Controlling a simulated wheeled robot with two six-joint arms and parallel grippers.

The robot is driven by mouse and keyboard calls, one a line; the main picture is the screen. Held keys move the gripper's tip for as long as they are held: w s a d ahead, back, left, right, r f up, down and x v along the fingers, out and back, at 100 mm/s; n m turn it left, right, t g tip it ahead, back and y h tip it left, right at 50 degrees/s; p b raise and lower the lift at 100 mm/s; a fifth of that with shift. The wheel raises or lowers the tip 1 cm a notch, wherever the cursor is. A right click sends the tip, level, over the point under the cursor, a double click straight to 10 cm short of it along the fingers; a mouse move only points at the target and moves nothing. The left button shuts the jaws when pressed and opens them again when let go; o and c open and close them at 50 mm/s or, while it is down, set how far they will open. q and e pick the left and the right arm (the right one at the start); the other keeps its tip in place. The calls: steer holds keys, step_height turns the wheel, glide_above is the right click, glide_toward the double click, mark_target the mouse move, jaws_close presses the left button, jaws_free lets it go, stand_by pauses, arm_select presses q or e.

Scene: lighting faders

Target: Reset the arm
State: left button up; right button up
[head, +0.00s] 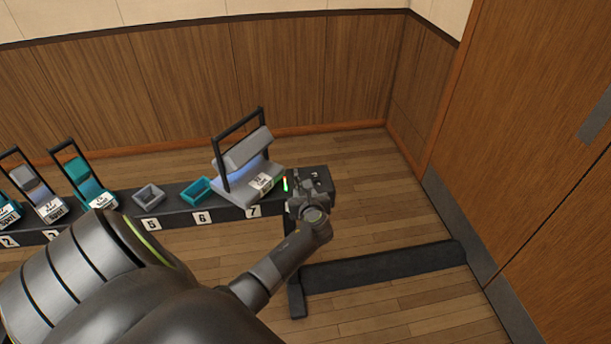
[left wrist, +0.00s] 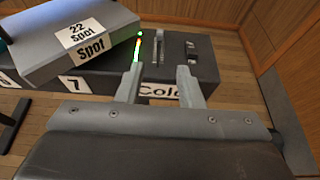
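My left gripper (head: 313,190) is over the dark control box at the right end of the bench. Contact with either cannot be told. A green-to-red light strip (left wrist: 138,47) is left of them. My right gripper is not in view.
A grey lamp (head: 247,155), labelled "22 Spot", stands at position 7 close left of my gripper. A teal tray (head: 196,190) and a grey tray (head: 148,197) sit further left, then several lamps.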

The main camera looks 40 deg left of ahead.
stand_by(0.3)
arm_select(q)
steer(key=s+d+f+n+g+h, duration=0.25)
steer(key=s+f+n, duration=0.35)
steer(key=s+f, duration=0.6)
steer(key=s+d+f+n+g+h, duration=0.2)
steer(key=s+d+f+n+h, duration=0.3)
steer(key=s+f, duration=0.75)
steer(key=s+d+f+n+g, duration=0.1)
steer(key=s+f+n, duration=0.3)
steer(key=s, duration=0.4)
steer(key=s+d+f+n+g+h, duration=0.1)
steer(key=s+d+f+n, duration=0.1)
steer(key=s+f+n, duration=0.2)
steer(key=s+d+f+n+g, duration=0.1)
steer(key=s+d+f+n, duration=0.1)
steer(key=s+n, duration=0.5)
steer(key=s+f, duration=0.1)
steer(key=s, duration=0.3)
steer(key=shift+s+f+n+h, duration=0.3)
steer(key=shift+s+f+h, duration=0.05)
steer(key=shift+f, duration=0.05)
steer(key=shift+s, duration=0.1)
